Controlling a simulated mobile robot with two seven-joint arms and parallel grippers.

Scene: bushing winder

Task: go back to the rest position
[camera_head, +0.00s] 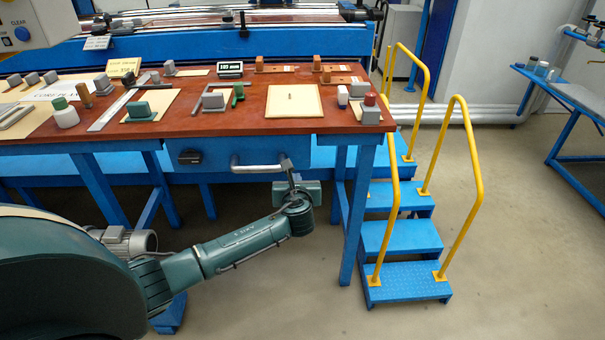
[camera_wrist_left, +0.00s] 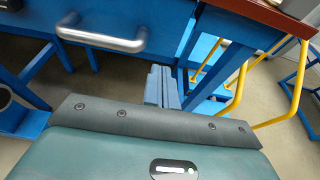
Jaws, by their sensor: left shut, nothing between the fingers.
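My left arm (camera_head: 235,247) comes in from the left, low in front of the workbench. Its gripper (camera_head: 297,190) is just below and to the right of the silver drawer handle (camera_head: 258,167). In the left wrist view my fingers (camera_wrist_left: 160,86) are together and hold nothing. The handle shows there too (camera_wrist_left: 100,36), up and left of the fingers, with a gap in that picture. The blue drawer front (camera_head: 212,154) looks flush with the bench. My right gripper is not in view.
The red-brown bench top (camera_head: 215,125) carries several blocks, mats and bottles. A blue bench leg (camera_head: 357,215) stands right of my gripper. Blue steps (camera_head: 400,237) with yellow handrails (camera_head: 470,150) are beyond it. The floor (camera_head: 515,260) at the right is open.

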